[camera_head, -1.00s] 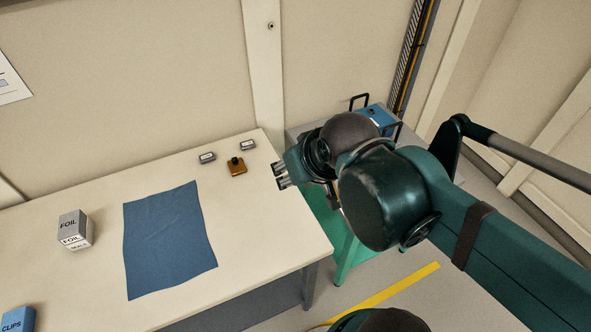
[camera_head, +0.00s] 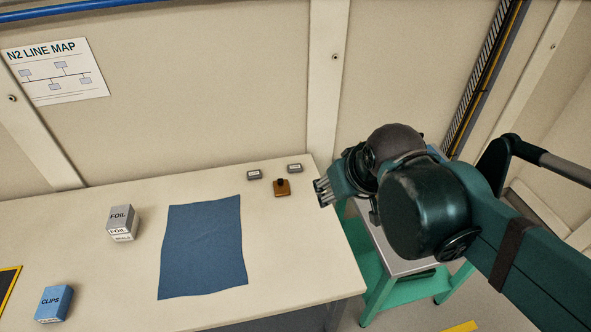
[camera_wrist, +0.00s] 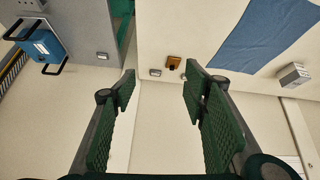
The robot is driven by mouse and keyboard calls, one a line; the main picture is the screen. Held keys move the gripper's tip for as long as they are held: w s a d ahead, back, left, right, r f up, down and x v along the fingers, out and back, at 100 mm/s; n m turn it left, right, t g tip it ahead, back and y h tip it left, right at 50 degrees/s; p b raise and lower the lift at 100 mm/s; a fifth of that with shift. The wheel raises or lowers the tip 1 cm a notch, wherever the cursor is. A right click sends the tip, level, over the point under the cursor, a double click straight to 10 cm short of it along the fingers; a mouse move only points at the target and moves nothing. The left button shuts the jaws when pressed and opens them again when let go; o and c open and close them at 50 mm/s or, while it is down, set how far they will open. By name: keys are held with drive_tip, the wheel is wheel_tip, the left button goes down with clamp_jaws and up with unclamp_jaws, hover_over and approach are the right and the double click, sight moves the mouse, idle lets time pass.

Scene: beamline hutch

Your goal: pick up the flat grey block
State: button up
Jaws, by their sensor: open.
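Two small flat grey blocks with labels lie near the back right corner of the table: a left one (camera_head: 254,174) and a right one (camera_head: 294,167). I cannot tell which one the task means. In the wrist view one grey block (camera_wrist: 155,72) shows beyond the gap between my fingers, and another is partly hidden by the right finger. My gripper (camera_head: 322,191) is open, with nothing between its fingers (camera_wrist: 159,82). In the head view it appears to the right of the blocks, by the table's right edge.
A brown block with a dark knob (camera_head: 282,188) sits close to the grey blocks. A blue cloth (camera_head: 202,247), a foil box (camera_head: 123,222) and a blue clips box (camera_head: 55,302) are further left. A cart (camera_head: 408,266) stands right of the table, bearing a blue case (camera_wrist: 42,45).

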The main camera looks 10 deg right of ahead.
drive_tip(key=w+r+n+g, duration=0.2)
drive_tip(key=w+n, duration=0.3)
drive_tip(key=w, duration=0.9)
drive_tip(key=n+g, duration=0.5)
drive_tip(key=n, duration=0.6)
hover_over(295, 167)
drive_tip(key=shift+f+p, duration=0.4)
drive_tip(key=shift+f, duration=13.05)
drive_tip(key=shift+f, duration=1.25)
